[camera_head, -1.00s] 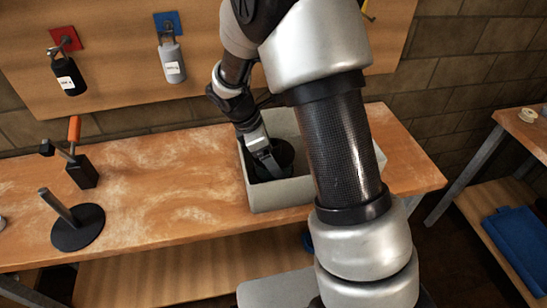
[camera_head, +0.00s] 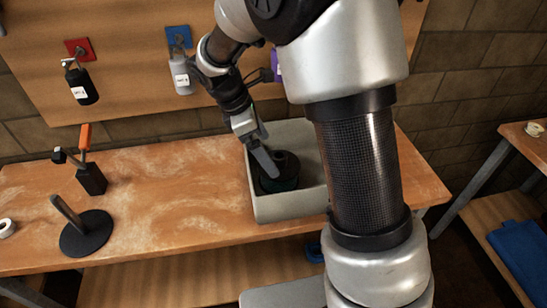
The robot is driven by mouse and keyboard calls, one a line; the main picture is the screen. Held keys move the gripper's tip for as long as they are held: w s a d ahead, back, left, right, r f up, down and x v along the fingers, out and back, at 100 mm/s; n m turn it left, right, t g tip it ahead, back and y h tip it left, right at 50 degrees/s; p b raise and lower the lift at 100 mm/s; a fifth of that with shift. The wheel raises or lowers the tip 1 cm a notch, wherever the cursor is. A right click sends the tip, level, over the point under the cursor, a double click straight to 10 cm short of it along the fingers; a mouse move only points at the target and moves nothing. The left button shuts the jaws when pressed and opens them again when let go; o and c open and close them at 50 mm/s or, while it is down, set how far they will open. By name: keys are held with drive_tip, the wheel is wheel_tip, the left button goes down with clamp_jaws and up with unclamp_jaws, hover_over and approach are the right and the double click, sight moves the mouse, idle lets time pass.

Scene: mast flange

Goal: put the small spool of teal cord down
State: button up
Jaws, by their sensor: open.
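The small spool of teal cord (camera_head: 281,183) sits inside the grey bin (camera_head: 292,208) on the workbench. It looks dark, with a teal band low on its side. My gripper (camera_head: 268,168) is open at the spool's upper left, over the bin's left part. One finger shows clearly and overlaps the spool in the picture; I cannot tell whether it touches. My arm hides the right part of the bin.
A black round base with a slanted post (camera_head: 86,232) and a black block with tools (camera_head: 91,178) stand at the left. A white ring (camera_head: 6,228) lies at the far left edge. The bench between them and the bin is clear. Black (camera_head: 80,87) and grey (camera_head: 182,76) weights hang behind.

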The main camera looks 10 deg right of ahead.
drive_tip(key=shift+v, duration=1.05)
drive_tip(key=s+d+r+m+t+y, duration=0.2)
drive_tip(key=s+d+r+m, duration=0.1)
drive_tip(key=s+r+m, duration=0.4)
drive_tip(key=s+d+r+m+t+y, duration=0.2)
drive_tip(key=s+r+m, duration=0.5)
drive_tip(key=s+m, duration=0.4)
drive_tip(key=shift+s+d+t+y, duration=0.35)
drive_tip(key=shift+s+t, duration=0.45)
drive_tip(key=shift+s, duration=0.3)
